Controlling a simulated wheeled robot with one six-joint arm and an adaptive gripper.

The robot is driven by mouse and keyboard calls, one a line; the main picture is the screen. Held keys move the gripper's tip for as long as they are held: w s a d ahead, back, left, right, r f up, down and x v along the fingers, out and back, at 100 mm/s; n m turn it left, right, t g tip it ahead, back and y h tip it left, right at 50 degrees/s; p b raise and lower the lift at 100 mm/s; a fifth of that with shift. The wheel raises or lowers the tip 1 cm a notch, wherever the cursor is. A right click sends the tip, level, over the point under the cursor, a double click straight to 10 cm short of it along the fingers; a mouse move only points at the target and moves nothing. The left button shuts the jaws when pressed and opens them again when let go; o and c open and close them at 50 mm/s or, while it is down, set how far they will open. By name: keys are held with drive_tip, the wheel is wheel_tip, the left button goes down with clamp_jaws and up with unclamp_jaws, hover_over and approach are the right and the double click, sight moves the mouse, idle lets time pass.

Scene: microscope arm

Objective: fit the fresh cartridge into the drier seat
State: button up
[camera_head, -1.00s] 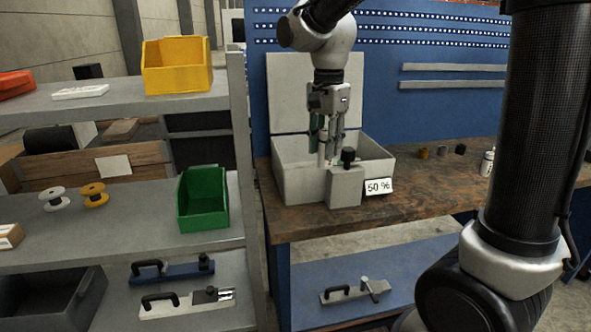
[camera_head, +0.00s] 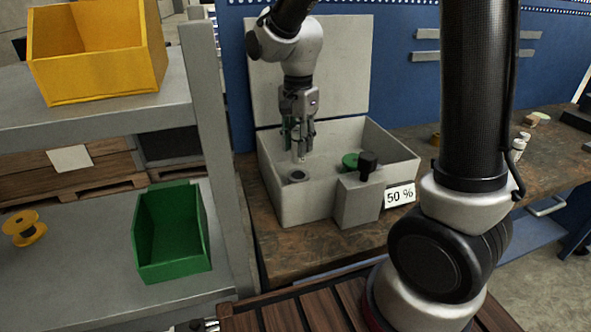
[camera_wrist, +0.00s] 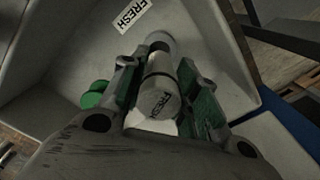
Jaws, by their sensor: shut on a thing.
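The pale fresh cartridge (camera_head: 299,150) hangs roughly upright in my gripper (camera_head: 300,136), over the left part of the open grey box (camera_head: 291,207). In the wrist view the cartridge (camera_wrist: 160,97) shows the word FRESH, with the green-padded fingers of my gripper (camera_wrist: 157,88) closed on both sides of it. A dark round seat ring (camera_head: 299,176) lies in the box just below the cartridge. Which seat is the drier seat I cannot tell for sure. The cartridge's lower end looks close to the ring; whether they touch is unclear.
A green round piece (camera_head: 351,160) sits in the box, right of the cartridge. A black-knobbed block (camera_head: 358,200) stands at the box's front, beside a "50 %" card (camera_head: 400,195). The raised lid (camera_head: 345,70) is behind. A shelf with a green bin (camera_head: 172,235) stands left.

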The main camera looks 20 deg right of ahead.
wheel_tip(320, 180, down, 7)
drive_tip(key=shift+f, duration=0.1)
idle(0.4)
drive_tip(key=o, duration=1)
drive_tip(key=shift+f, duration=0.1)
